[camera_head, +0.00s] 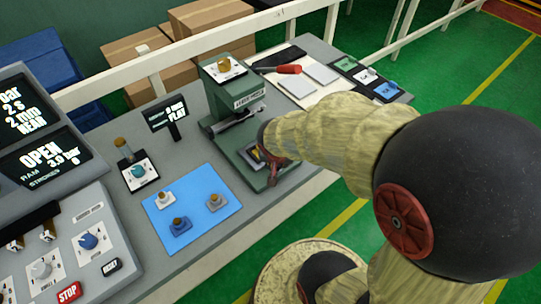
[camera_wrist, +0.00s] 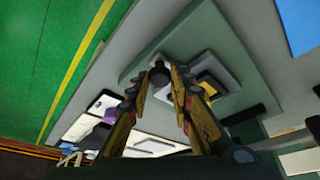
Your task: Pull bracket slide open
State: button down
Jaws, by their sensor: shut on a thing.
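The green press (camera_head: 238,105) stands on the bench, with the bracket slide (camera_head: 258,155) low at its front. A small yellow and dark piece sits on the slide. My gripper (camera_head: 271,165) is at the front of the slide, partly covered by my forearm in the head view. In the wrist view, my gripper (camera_wrist: 161,76) has its two fingers closed around a dark round knob (camera_wrist: 158,71) at the slide's edge. The yellow and dark piece (camera_wrist: 208,88) lies just right of the fingers. How far out the slide stands is hard to tell.
A blue mat (camera_head: 160,218) with several small clips lies left of the press. A small display (camera_head: 166,112) stands behind it. A red-handled tool (camera_head: 289,69) and pale plates lie to the right. Control panels fill the left. The bench's front edge is close to my arm.

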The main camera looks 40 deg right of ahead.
jog(key=shift+s, duration=0.1)
jog(key=shift+r, duration=0.1)
jog(key=c, duration=1.6)
grip_release()
jog(key=v, duration=1.2)
